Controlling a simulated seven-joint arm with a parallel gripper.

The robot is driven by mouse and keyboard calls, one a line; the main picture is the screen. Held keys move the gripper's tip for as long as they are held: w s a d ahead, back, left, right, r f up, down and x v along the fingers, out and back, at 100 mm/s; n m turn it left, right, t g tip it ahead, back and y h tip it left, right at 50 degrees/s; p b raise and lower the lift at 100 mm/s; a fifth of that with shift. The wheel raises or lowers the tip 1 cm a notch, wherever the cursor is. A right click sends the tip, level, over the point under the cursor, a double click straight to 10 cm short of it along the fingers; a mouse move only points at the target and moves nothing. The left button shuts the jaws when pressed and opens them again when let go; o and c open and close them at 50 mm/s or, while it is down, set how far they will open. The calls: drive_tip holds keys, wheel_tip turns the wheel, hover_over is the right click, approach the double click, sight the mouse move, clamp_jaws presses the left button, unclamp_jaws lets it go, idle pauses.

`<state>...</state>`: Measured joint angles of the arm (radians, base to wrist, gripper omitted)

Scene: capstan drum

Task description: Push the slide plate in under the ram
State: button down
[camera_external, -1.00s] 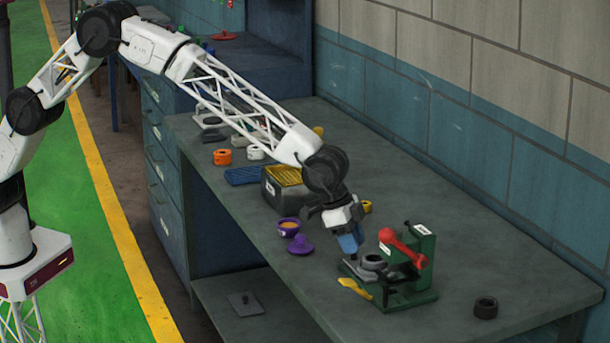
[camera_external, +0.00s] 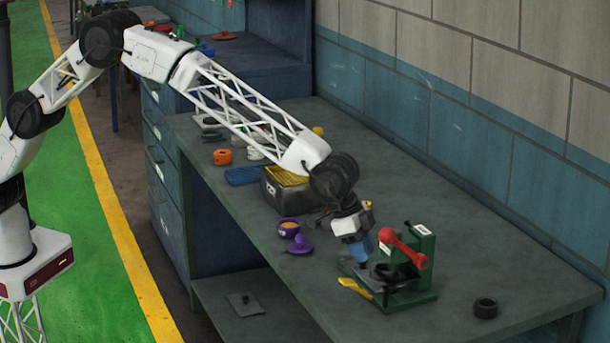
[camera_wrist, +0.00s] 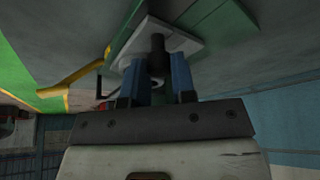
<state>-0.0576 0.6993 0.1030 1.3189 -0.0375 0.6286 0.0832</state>
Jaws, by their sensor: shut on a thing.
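The green press (camera_external: 424,262) stands near the bench's right part, with a red ball-ended lever (camera_external: 402,245) on it. The grey slide plate (camera_external: 352,270) lies low at the press's left side, its right part reaching toward the dark parts below the lever. My gripper (camera_external: 362,264) is down at the plate's left end, its blue fingers pointing down. In the wrist view, my gripper (camera_wrist: 160,75) is shut on a dark upright post (camera_wrist: 157,47) in front of the pale plate (camera_wrist: 190,42). The ram and how far the plate sits under it are hidden or too dark to tell.
A yellow handle (camera_external: 355,288) sticks out at the press's front left. A black ring (camera_external: 485,307) lies to the right. A purple bowl (camera_external: 289,228), a purple lid (camera_external: 300,245) and a dark bin (camera_external: 285,190) stand to the left. The bench behind the press is clear.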

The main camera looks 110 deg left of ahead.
drive_tip(key=c, duration=0.9)
unclamp_jaws()
drive_tip(key=shift+c, duration=0.2)
drive_tip(key=shift+r, duration=0.15)
drive_tip(key=v, duration=0.7)
drive_tip(key=shift+s+r, duration=0.2)
drive_tip(key=c, duration=0.4)
drive_tip(key=shift+s+a+f, duration=0.1)
drive_tip(key=shift+s+a, duration=0.15)
drive_tip(key=shift+a, duration=0.15)
drive_tip(key=c, duration=0.4)
drive_tip(key=s+a+n+h, duration=0.1)
drive_tip(key=a, duration=0.1)
drive_tip(key=s+a+f+n+t+h, duration=0.1)
drive_tip(key=s+a, duration=0.1)
drive_tip(key=a, duration=0.1)
drive_tip(key=s+a+n+t+h, duration=0.1)
drive_tip(key=a, duration=0.2)
drive_tip(key=shift+s+a+f+h, duration=0.15)
drive_tip(key=shift+s+f+h, duration=0.05)
drive_tip(key=shift+s+h, duration=0.15)
clamp_jaws()
